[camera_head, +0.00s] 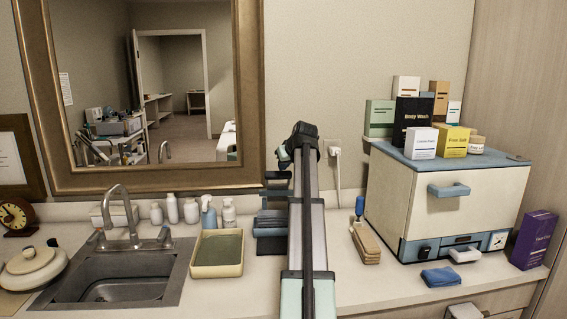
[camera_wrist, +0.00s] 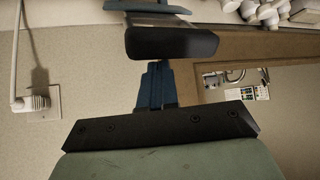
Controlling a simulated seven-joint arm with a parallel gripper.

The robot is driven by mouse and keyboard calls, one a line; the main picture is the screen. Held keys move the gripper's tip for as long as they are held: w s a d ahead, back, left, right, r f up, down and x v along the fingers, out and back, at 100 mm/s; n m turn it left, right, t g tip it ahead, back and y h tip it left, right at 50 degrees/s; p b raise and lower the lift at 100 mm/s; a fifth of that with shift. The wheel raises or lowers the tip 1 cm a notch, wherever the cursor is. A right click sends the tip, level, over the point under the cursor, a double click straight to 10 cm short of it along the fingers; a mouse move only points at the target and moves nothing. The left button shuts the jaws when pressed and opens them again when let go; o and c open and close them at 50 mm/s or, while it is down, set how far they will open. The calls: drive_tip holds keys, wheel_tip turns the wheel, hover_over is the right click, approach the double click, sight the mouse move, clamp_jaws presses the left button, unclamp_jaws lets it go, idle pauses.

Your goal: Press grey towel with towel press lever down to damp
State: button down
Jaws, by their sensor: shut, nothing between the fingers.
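The towel press (camera_head: 271,224) is a dark blue-grey unit on the counter, left of my arm and partly hidden by it. Its black lever handle (camera_head: 277,176) appears raised above it, and it shows large in the wrist view (camera_wrist: 172,43). My gripper (camera_head: 283,160) is above the handle, its blue fingers (camera_wrist: 155,70) shut, empty and pointing at the handle. I cannot tell whether they touch it. No grey towel is clearly visible; the press's inside is hidden. A cream tray (camera_head: 195,270) left of the press has a flat grey-green surface inside.
A sink (camera_head: 120,292) and several bottles (camera_head: 190,211) are at left. Right of my arm are a wooden brush (camera_head: 367,246), a blue folded cloth (camera_head: 441,277) and a cream cabinet (camera_head: 450,215) topped with boxes. A wall outlet (camera_head: 334,152) and mirror (camera_head: 250,100) are behind.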

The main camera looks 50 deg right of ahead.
sight(283, 174)
drive_tip(key=shift+s+a+f, duration=0.9)
drive_tip(key=shift+a+f, duration=0.1)
drive_tip(key=shift+f, duration=0.1)
drive_tip(key=s+a+f, duration=0.2)
drive_tip(key=f, duration=0.4)
drive_tip(key=s+a+f, duration=0.2)
drive_tip(key=a+f, duration=0.1)
drive_tip(key=f, duration=0.3)
drive_tip(key=shift+f, duration=0.2)
idle(1.3)
drive_tip(key=shift+s, duration=0.1)
drive_tip(key=shift+r, duration=0.9)
drive_tip(key=shift+r, duration=0.1)
drive_tip(key=shift+v, duration=2.9)
drive_tip(key=shift+s, duration=0.1)
